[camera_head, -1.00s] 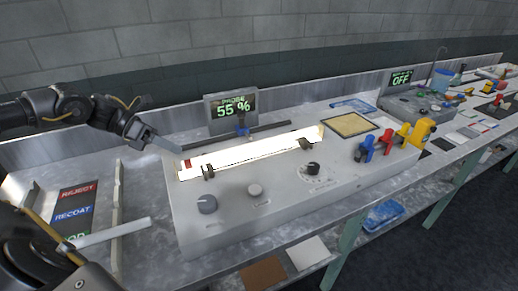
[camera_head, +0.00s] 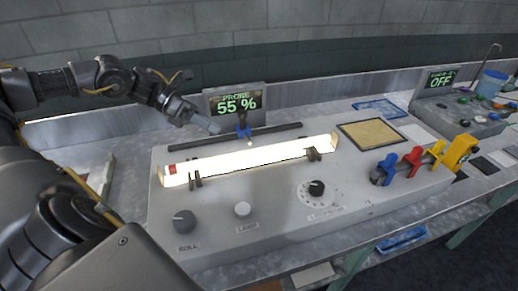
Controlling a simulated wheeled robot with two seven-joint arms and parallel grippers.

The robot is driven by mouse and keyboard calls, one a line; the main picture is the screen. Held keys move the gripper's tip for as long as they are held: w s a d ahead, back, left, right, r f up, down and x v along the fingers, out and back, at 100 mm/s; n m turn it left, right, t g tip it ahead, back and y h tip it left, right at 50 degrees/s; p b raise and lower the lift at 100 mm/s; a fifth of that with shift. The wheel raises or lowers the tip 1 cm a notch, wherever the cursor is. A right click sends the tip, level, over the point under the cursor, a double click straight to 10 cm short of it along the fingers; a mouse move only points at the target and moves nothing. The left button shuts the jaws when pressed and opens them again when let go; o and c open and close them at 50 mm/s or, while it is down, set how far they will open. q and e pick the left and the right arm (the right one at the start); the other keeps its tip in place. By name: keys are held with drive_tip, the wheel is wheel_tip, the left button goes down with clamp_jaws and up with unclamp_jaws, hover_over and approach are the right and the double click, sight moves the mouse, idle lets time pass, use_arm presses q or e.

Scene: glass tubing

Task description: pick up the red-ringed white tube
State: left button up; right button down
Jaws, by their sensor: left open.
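The red-ringed white tube (camera_head: 255,160) glows bright and lies across the grey bench unit on two dark supports. Its red ring (camera_head: 172,169) is at the left end. My left gripper (camera_head: 208,124) is above and behind the tube, left of the probe display. Its jaws are open with nothing seen between them, and it is apart from the tube. My right gripper is out of view.
The probe display (camera_head: 237,103) reading 55 % stands behind the tube, with a blue probe (camera_head: 243,128) below it. A dark rail (camera_head: 275,131) runs behind the tube. Knobs stand in front, including the roll knob (camera_head: 184,221). Coloured clamps (camera_head: 412,162) are at right.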

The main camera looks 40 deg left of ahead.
sight(252, 150)
use_arm(q)
drive_tip(key=x, duration=0.1)
drive_tip(key=p+x, duration=0.1)
drive_tip(key=x, duration=0.1)
drive_tip(key=shift+s+d+r, duration=0.1)
drive_tip(key=shift+d+r, duration=0.15)
drive_tip(key=shift+w+d+f, duration=0.7)
drive_tip(key=shift+w+d, duration=0.15)
drive_tip(key=shift+d, duration=0.05)
drive_tip(key=shift+d+f+p, duration=0.15)
drive_tip(key=shift+p, duration=0.15)
drive_tip(key=shift+s, duration=0.15)
drive_tip(key=shift+d+f+p, duration=0.1)
drive_tip(key=shift+d+p, duration=0.2)
drive_tip(key=shift+p, duration=0.05)
drive_tip(key=p+x, duration=0.1)
drive_tip(key=x, duration=0.2)
drive_tip(key=shift+w+d+f+p, duration=0.15)
drive_tip(key=shift+w+f+p, duration=0.1)
drive_tip(key=shift+f+p, duration=0.15)
drive_tip(key=shift+w+d+f, duration=0.1)
drive_tip(key=shift+d+f, duration=0.15)
drive_tip(key=shift+d, duration=0.05)
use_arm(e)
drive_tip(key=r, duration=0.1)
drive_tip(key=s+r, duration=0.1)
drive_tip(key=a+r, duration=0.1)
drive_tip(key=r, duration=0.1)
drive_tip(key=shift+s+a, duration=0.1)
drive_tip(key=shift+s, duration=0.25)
